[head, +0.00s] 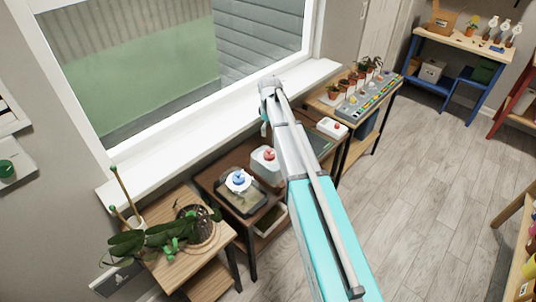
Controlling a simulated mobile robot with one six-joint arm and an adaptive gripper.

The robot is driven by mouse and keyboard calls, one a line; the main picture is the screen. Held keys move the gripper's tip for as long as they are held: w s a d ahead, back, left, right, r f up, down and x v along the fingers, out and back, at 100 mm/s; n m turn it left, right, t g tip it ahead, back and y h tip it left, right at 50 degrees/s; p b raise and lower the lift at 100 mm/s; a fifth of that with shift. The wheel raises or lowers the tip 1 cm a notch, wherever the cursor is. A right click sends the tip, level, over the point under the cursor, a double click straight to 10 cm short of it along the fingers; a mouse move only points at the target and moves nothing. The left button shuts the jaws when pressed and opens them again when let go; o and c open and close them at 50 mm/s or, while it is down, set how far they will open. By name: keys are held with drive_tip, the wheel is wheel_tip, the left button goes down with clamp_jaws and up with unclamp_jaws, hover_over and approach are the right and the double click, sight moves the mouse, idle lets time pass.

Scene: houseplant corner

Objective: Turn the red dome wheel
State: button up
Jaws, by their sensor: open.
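A white box (264,170) with a red knob (269,154) on top stands on the dark brown table below the window. This knob may be the red dome wheel, but it is too small to tell its shape well. A second, flatter white box (331,128) with a small red part (337,125) on it sits farther right, past my arm. My arm crosses the middle of the picture and reaches up to the window sill, just right of the red knob. My gripper cannot be made out; it seems hidden behind the arm.
A wooden plant stand (160,206) with a leafy plant is at lower left. A bench with small pots (333,91) is at the back.

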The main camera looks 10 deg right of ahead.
sight(270, 149)
drive_tip(key=shift+f, duration=0.2)
wheel_tip(270, 149, down, 13)
drive_tip(key=b, duration=1.3)
drive_tip(key=shift+f+b, duration=0.2)
drive_tip(key=shift+b, duration=0.2)
idle(0.4)
